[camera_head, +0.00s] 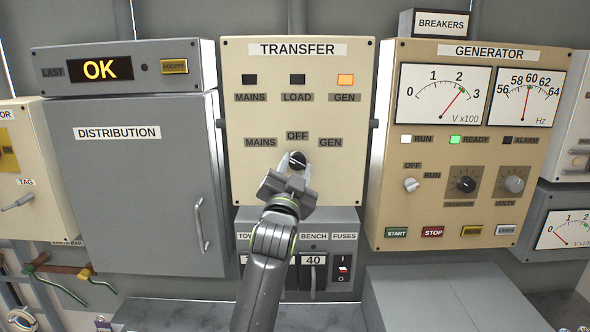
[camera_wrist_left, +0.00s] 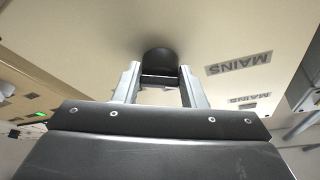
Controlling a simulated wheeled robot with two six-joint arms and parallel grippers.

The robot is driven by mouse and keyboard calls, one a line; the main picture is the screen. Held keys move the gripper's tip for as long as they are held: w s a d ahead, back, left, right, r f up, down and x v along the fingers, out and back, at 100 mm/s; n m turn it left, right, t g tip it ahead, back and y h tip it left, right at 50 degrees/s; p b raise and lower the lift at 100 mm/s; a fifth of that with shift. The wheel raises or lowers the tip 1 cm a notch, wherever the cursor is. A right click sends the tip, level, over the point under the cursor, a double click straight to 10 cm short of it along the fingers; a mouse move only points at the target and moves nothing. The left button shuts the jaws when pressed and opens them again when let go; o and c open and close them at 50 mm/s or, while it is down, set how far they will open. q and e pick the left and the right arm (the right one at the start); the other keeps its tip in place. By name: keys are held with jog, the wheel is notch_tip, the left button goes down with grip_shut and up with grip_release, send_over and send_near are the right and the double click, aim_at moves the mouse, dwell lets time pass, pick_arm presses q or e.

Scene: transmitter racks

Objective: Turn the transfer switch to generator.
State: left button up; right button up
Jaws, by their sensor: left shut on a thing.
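The transfer panel (camera_head: 348,110) is a cream box labelled TRANSFER in the middle of the head view. Its black transfer switch knob (camera_head: 297,158) sits below the OFF label, between the MAINS label (camera_head: 261,142) and the GEN label (camera_head: 331,142). My left gripper (camera_head: 296,168) is at the panel, shut on the knob. In the left wrist view the dark knob (camera_wrist_left: 160,62) is between the two fingertips. The knob's pointer is mostly hidden, so I cannot tell its exact angle. The panel's GEN lamp (camera_head: 345,79) is lit orange; the MAINS and LOAD lamps are dark. My right gripper is out of view.
The generator panel (camera_head: 388,150) stands at the right with its READY lamp lit green. The grey distribution cabinet (camera_head: 140,200) with a handle is at the left. A fuse box (camera_head: 345,214) is directly below the transfer panel. A grey box (camera_head: 430,300) stands at lower right.

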pick_arm(q)
jog(key=shift+c, duration=1)
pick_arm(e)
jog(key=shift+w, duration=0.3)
